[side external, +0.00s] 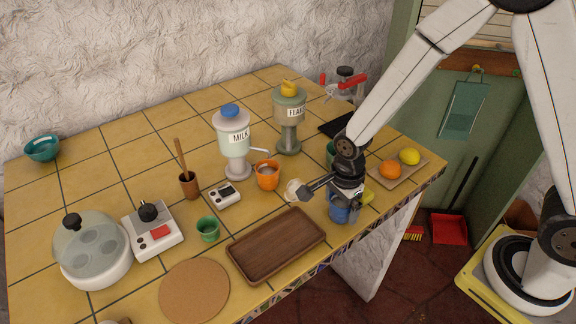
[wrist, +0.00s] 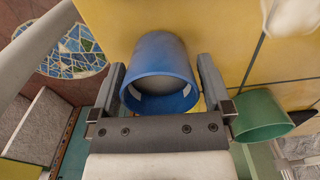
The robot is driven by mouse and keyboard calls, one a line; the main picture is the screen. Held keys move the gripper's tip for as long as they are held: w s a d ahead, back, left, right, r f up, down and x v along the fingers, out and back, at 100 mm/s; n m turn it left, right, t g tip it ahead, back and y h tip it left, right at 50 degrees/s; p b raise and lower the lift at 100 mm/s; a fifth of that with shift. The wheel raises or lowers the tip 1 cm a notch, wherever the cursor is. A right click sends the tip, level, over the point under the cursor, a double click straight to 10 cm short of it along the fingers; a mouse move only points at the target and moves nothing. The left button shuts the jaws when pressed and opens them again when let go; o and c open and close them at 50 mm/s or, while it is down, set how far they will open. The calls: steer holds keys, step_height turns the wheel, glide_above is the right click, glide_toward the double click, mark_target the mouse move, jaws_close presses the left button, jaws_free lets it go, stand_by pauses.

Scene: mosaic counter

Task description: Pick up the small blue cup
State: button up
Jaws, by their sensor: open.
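The small blue cup (side external: 338,211) stands near the counter's front edge, directly under my gripper (side external: 343,194) in the side view, which partly hides it. In the wrist view the blue cup (wrist: 160,52) is between the two fingers of my gripper (wrist: 161,66). One finger is on each side of the cup, and the jaws are open. The cup's open rim faces the wrist camera. A narrow gap seems to show beside the fingers, but I cannot tell whether either touches the cup.
A green cup (wrist: 258,116) is close to the right finger in the wrist view. A wooden tray (side external: 277,245) lies left of the blue cup, and an orange cup (side external: 267,176) stands behind. A plate with an orange (side external: 390,169) and lemon (side external: 409,156) lies right.

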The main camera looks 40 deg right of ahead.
steer(key=shift+f, duration=0.3)
steer(key=c, duration=1.2)
